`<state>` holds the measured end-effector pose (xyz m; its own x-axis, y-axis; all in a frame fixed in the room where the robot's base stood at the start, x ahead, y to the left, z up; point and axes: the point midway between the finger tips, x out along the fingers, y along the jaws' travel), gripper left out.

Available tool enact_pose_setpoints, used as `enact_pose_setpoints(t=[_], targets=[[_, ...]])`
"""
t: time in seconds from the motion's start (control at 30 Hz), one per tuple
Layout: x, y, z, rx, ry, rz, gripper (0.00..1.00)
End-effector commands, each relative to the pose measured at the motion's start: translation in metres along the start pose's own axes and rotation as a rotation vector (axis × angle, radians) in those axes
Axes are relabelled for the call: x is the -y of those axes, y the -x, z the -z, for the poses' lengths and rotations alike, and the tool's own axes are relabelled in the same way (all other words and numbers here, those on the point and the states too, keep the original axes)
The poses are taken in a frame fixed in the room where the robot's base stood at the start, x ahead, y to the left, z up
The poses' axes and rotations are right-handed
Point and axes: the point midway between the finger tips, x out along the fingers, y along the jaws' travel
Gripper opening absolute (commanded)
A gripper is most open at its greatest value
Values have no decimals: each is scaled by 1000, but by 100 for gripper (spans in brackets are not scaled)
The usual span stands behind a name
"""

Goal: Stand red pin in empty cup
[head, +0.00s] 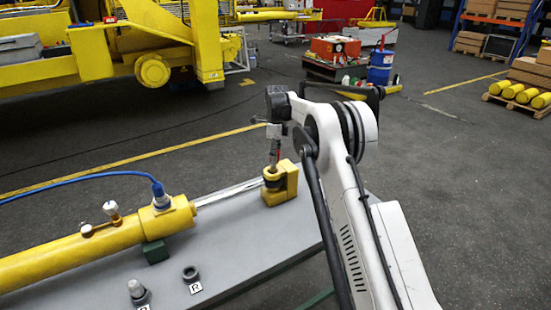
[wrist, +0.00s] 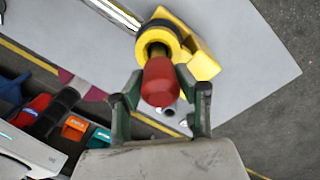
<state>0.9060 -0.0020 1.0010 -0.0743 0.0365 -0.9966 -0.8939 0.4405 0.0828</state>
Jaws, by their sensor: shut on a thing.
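My gripper (head: 275,148) points down over the yellow end block (head: 281,184) at the rod end of the cylinder. In the wrist view my gripper (wrist: 161,98) is shut on the red pin (wrist: 160,80), whose rounded red end faces the camera. Behind the red pin is the ring of the yellow block (wrist: 158,38); I cannot tell how far the pin sits in its hole. The empty cup (head: 190,274) is a small dark ring on the near part of the table, with an R label beside it. Another cup (head: 138,293) to its left holds a grey pin.
A yellow cylinder (head: 90,247) with a blue hose lies along the grey table (head: 240,245), on a dark green support (head: 155,251). Its bright rod runs to the yellow block. The table between block and cups is clear. In the wrist view, coloured tools show at lower left.

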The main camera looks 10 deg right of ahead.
Motion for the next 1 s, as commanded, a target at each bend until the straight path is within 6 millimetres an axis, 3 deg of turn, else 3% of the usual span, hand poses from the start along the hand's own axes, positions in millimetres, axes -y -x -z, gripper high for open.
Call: enact_pose_setpoints(t=[1.0], targets=[[-4, 44, 0, 0, 0, 0, 0]])
